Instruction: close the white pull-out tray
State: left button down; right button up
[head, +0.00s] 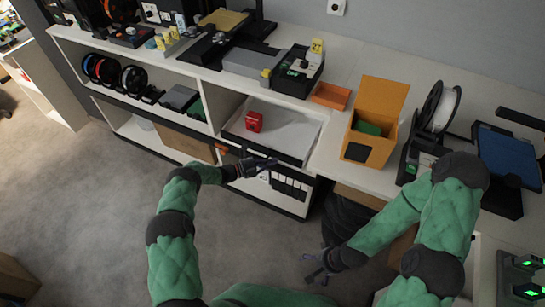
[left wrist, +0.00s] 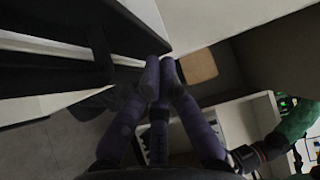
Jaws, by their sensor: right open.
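The white pull-out tray (head: 295,131) sticks out of the shelf unit below the counter, with a red item (head: 254,122) lying in it. My left gripper (head: 272,163) is at the tray's front side, close to its front edge; I cannot tell if it touches. In the left wrist view its fingertips (left wrist: 160,72) are drawn together with nothing visible between them, beside a pale panel edge. My right gripper (head: 316,270) is open and empty, low over the floor, away from the tray.
An orange carton (head: 369,135) and an orange bin (head: 331,95) stand on the counter above, right of the tray. Several spools (head: 107,70) sit on the shelf at left. A brown box (head: 187,143) is on the lower shelf. The grey floor (head: 90,195) at left is clear.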

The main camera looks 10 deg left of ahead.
pick_arm(q)
jog(key=s+p+v, duration=0.1)
jog(key=p+v, duration=0.1)
jog(key=v, duration=0.9)
jog(key=s+d+f+m+g+y+p, duration=0.1)
jog(key=s+d+f+m+g+y, duration=0.3)
jog(key=s+m, duration=0.45)
jog(key=s+d+f+m+g+y+p, duration=0.1)
jog(key=s+d+f+m+g+y, duration=0.1)
jog(key=s+d+m+g, duration=0.65)
jog(key=s+r+m+t+y, duration=0.2)
jog(key=s+r+m+y, duration=0.1)
jog(key=s+m, duration=0.5)
jog(key=s+r+m+t+y+p, duration=0.1)
jog(key=s+r+m, duration=0.5)
jog(key=m, duration=0.8)
jog(key=shift+s+a+r+t+y+p, duration=0.25)
jog(key=shift+s+t+y, duration=0.3)
jog(key=shift+s+y, duration=0.4)
